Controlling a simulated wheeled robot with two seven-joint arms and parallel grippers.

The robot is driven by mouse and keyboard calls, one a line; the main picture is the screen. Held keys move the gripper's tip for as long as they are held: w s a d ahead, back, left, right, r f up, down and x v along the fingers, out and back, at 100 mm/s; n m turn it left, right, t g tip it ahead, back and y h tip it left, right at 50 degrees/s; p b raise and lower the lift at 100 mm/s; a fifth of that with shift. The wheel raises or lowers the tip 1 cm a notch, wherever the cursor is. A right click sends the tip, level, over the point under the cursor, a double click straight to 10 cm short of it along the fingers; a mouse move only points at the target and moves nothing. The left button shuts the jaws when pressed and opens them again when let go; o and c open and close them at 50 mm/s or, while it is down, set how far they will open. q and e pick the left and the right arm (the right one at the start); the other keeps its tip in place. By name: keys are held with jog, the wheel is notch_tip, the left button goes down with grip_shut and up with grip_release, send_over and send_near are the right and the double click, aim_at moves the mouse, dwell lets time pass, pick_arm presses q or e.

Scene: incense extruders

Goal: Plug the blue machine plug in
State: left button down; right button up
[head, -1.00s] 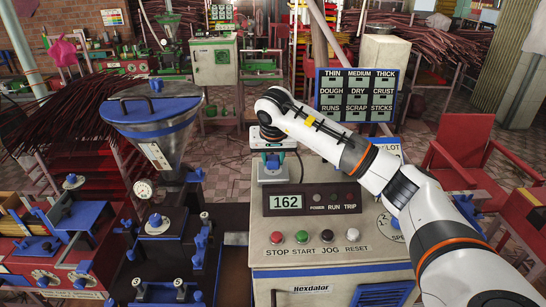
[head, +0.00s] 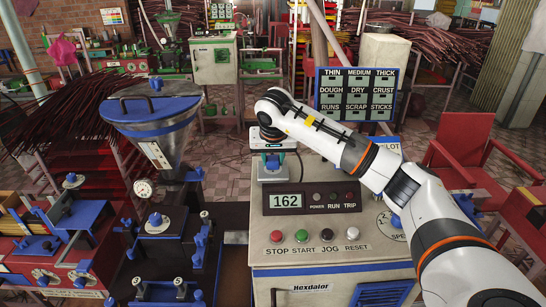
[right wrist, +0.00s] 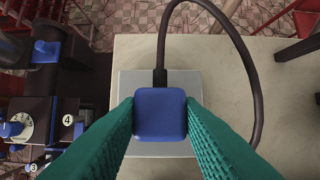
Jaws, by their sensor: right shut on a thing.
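The blue plug (right wrist: 160,114) is a rounded blue block with a thick black cable (right wrist: 250,60) that loops up and round to the right. My right gripper (right wrist: 160,122) is shut on it, with a green finger on each side. The plug is over a light grey box (right wrist: 190,82) on top of the control cabinet; whether it is seated in the box cannot be told. In the head view my right gripper (head: 273,160) points down at the back of the cabinet top, and the box (head: 281,172) shows under it. My left gripper is not in view.
The control cabinet (head: 340,258) has a lit display (head: 287,201) reading 162 and several buttons. A blue-trimmed hopper machine (head: 155,120) stands close on the left. A labelled rack (head: 357,93) stands behind. A red chair (head: 470,150) is at the right.

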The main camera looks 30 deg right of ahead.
jog(key=shift+f, duration=0.4)
jog(key=o, duration=1.1)
jog(key=shift+r, duration=0.1)
jog(key=b+v, duration=0.2)
jog(key=v, duration=1)
